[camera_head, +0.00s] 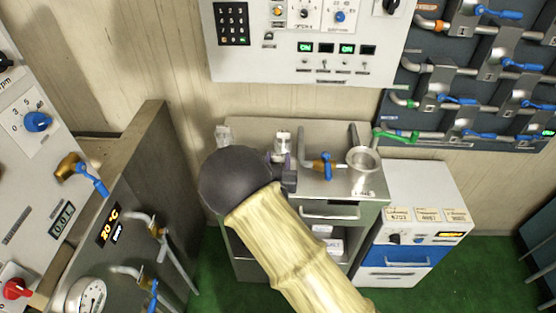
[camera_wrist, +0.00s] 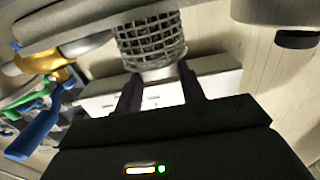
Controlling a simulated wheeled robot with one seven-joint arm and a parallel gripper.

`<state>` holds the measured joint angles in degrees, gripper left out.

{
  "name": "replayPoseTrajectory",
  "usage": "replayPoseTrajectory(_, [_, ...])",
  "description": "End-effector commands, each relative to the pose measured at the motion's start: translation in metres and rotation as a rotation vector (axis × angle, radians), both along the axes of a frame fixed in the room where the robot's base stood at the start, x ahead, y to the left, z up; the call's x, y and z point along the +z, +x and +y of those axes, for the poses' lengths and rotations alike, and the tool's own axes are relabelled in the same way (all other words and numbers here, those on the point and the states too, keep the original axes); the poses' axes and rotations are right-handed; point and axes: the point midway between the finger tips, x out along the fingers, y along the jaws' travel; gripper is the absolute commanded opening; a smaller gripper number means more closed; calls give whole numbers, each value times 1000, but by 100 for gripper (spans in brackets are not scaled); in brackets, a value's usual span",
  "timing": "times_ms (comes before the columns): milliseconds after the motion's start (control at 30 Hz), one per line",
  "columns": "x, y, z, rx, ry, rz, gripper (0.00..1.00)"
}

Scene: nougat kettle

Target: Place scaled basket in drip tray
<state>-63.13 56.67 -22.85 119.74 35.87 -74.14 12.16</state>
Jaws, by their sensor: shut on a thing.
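My gripper (camera_head: 284,174) is over the left part of a metal counter top, mostly hidden in the head view by my dark wrist. In the wrist view, my gripper's two dark fingers (camera_wrist: 158,77) are shut on the pale lower part of a grey mesh basket (camera_wrist: 151,42). A small bright metal piece (camera_head: 282,142) shows just beyond the fingers in the head view and seems to be the basket. I cannot tell whether the basket touches the surface. No drip tray can be made out with certainty.
The metal counter (camera_head: 318,183) carries a pipe with a blue-handled brass valve (camera_head: 320,167) right of my gripper and a round metal cup (camera_head: 363,158) farther right. A control panel (camera_head: 305,40) hangs behind. A tall panel with gauges (camera_head: 110,230) stands close on the left.

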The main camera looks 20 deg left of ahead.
Motion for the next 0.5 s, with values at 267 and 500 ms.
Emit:
replayPoseTrajectory(267, [-1, 0, 0, 0, 2, -1, 16])
replayPoseTrajectory(500, [-4, 0, 0, -1, 1, -1, 57])
